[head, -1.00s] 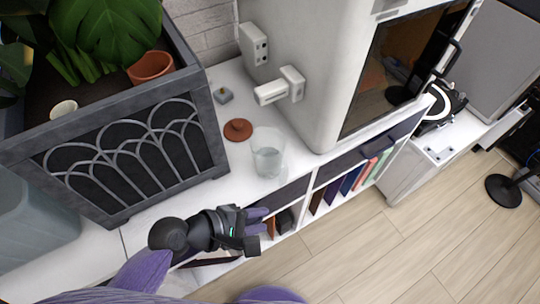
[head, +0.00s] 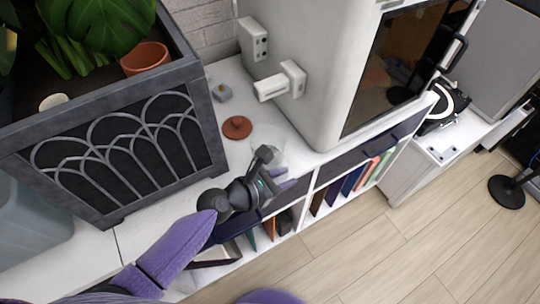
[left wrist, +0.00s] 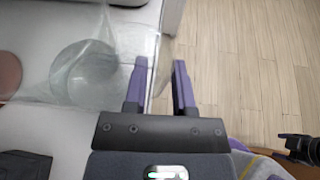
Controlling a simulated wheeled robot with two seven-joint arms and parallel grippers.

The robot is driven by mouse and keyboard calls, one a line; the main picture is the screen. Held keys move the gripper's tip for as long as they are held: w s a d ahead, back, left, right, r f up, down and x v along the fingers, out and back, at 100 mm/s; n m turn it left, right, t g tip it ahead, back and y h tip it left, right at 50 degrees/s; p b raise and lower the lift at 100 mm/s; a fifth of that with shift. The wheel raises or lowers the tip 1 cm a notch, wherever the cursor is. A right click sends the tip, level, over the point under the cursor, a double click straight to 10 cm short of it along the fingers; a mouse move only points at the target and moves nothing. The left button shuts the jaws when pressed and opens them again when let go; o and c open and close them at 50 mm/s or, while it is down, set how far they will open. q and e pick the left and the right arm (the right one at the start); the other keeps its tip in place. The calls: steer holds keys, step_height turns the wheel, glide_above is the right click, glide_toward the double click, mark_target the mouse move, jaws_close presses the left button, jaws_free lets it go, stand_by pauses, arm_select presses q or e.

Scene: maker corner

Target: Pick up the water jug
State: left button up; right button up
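The water jug (head: 268,138) is a clear, see-through vessel on the white shelf top, partly hidden by my left gripper in the head view. In the left wrist view, its glass (left wrist: 90,72) fills the area left of and around the left finger. My left gripper (head: 272,173) is at the jug's near side. Its two purple-and-black fingers (left wrist: 159,85) are apart, with a clear glass edge showing between them. I cannot tell whether they touch the jug. A dark part at the right edge of the left wrist view may be my right gripper (left wrist: 303,148); its fingers are unclear.
A brown round lid or coaster (head: 237,127) lies behind the jug. A grey planter (head: 205,120) stands to the left, and a large white machine (head: 300,50) stands behind on the right. Books (head: 350,181) fill the shelf below. The wooden floor (head: 400,250) is clear.

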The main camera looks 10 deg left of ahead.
arm_select(q)
jaws_close()
stand_by(1.3)
